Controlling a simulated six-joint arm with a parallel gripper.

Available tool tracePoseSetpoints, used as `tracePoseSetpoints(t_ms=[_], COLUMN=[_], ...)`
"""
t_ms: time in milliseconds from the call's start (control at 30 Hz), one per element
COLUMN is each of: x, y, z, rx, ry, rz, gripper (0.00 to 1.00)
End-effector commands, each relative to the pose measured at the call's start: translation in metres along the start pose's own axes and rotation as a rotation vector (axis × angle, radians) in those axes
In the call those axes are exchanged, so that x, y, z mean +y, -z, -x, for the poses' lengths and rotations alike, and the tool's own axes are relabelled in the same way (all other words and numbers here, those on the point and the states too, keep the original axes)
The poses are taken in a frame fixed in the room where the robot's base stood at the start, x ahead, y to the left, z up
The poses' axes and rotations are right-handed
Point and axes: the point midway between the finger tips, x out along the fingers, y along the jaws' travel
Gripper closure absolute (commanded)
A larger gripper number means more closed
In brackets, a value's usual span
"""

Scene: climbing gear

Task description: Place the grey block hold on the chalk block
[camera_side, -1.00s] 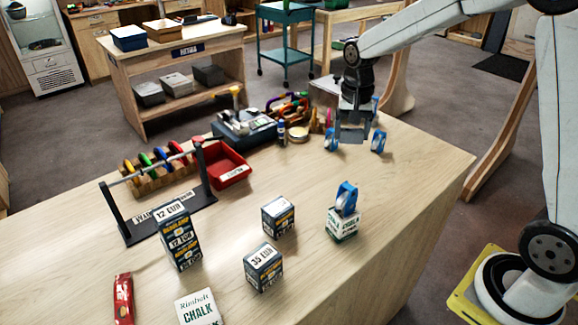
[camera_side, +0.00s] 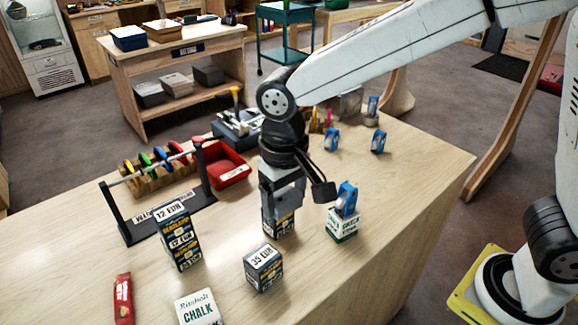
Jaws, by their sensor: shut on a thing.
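My gripper (camera_side: 284,200) points down near the table's middle. It is shut on a small grey piece (camera_side: 285,202), which looks like the grey block hold; the fingers hide much of it. The piece is right over a small dark blue box (camera_side: 278,222) and covers its top; I cannot tell whether they touch. A white and green box (camera_side: 343,225) stands just right of the gripper, with a blue device (camera_side: 347,199) on top. A flat white packet (camera_side: 198,308) marked CHALK lies at the front edge of the picture. I cannot tell which is the chalk block.
A rack (camera_side: 165,210) and a red bin (camera_side: 224,166) are behind on the left. Blue devices (camera_side: 333,139) stand at the back.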

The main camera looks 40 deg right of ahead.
Motion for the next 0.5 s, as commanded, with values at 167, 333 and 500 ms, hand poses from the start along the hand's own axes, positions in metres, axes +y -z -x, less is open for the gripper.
tracePoseSetpoints(t_ms=[167,333,500], x=[-0.038,-0.066,-0.083], y=[-0.034,-0.066,-0.092], z=[0.003,0.006,0.007], rx=[0.0,0.001,0.0], ry=[0.0,0.001,0.0], rz=[0.145,0.267,0.359], gripper=[0.8,0.8,0.8])
